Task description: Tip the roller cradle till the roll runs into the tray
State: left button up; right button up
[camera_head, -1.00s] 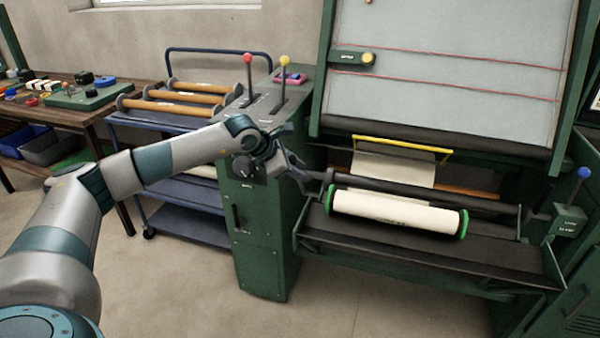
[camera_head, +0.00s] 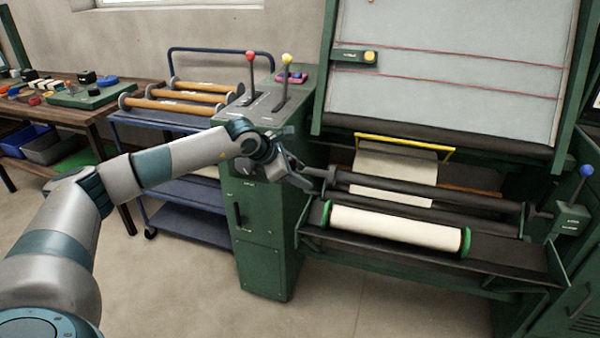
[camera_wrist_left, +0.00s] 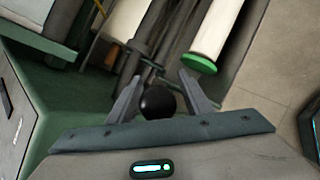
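The white roll (camera_head: 395,228) with green end rings lies in the dark tray (camera_head: 515,272), below and in front of the cradle's dark bars (camera_head: 430,190). It lies along the tray, its right ring clear of the tray's right end. My left gripper (camera_head: 312,180) is at the left end of the bars. In the left wrist view my left gripper (camera_wrist_left: 161,76) has a black knob (camera_wrist_left: 157,102) between its spread fingers, with a gap visible on the right side. The roll's green end (camera_wrist_left: 199,63) shows beyond. My right gripper is not in view.
A green cabinet (camera_head: 262,240) with red-topped (camera_head: 250,56) and yellow-topped (camera_head: 287,58) levers stands left of the tray. A blue cart (camera_head: 190,225) holds orange rolls. A blue-knobbed lever (camera_head: 586,171) is at the right. The floor in front is clear.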

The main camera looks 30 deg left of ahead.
pick_arm(q)
jog(key=shift+r, duration=0.15)
jog(key=b+v, duration=0.2)
jog(key=v, duration=1.5)
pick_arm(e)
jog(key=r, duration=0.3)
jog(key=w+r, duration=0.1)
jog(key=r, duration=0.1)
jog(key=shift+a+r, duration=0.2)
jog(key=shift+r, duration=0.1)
